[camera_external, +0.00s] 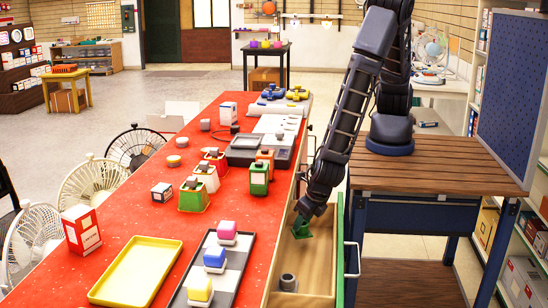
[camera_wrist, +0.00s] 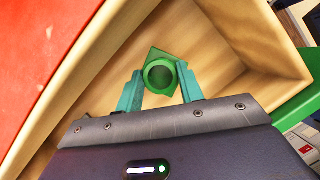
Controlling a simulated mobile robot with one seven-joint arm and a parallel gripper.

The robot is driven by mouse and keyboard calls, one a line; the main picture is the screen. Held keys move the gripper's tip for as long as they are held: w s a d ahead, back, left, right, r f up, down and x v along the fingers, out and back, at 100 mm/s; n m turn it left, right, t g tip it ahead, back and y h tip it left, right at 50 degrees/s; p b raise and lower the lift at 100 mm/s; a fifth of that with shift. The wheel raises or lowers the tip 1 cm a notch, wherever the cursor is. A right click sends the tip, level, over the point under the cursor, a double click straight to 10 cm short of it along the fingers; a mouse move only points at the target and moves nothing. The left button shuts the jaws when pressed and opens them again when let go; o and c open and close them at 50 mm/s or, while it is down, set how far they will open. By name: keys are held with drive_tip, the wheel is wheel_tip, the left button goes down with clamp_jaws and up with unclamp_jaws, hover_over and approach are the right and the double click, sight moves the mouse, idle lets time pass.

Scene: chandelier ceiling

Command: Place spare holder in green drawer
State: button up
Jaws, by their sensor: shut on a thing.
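The open drawer (camera_external: 318,262) sticks out from the right side of the red table and has a pale wooden inside. Its green front also shows at the right of the wrist view (camera_wrist: 288,116). My gripper (camera_wrist: 161,88) points down into the drawer, at its far part in the external view. Its teal fingers are shut on a small green holder (camera_wrist: 160,74) with a round socket and a square base. The holder also shows under my gripper in the external view (camera_external: 301,229). I cannot tell whether its base touches the drawer floor.
A grey cylindrical piece (camera_external: 288,282) sits in the near part of the drawer. The red table (camera_external: 140,215) holds a yellow tray (camera_external: 136,271), a dark tray with coloured blocks (camera_external: 243,259) and several small holders. A wooden bench (camera_external: 440,163) stands to the right.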

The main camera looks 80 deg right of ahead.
sight(306, 225)
drive_tip(key=shift+f, duration=2)
drive_tip(key=o, duration=1)
drive_tip(key=shift+f, duration=0.1)
drive_tip(key=v, duration=1.2)
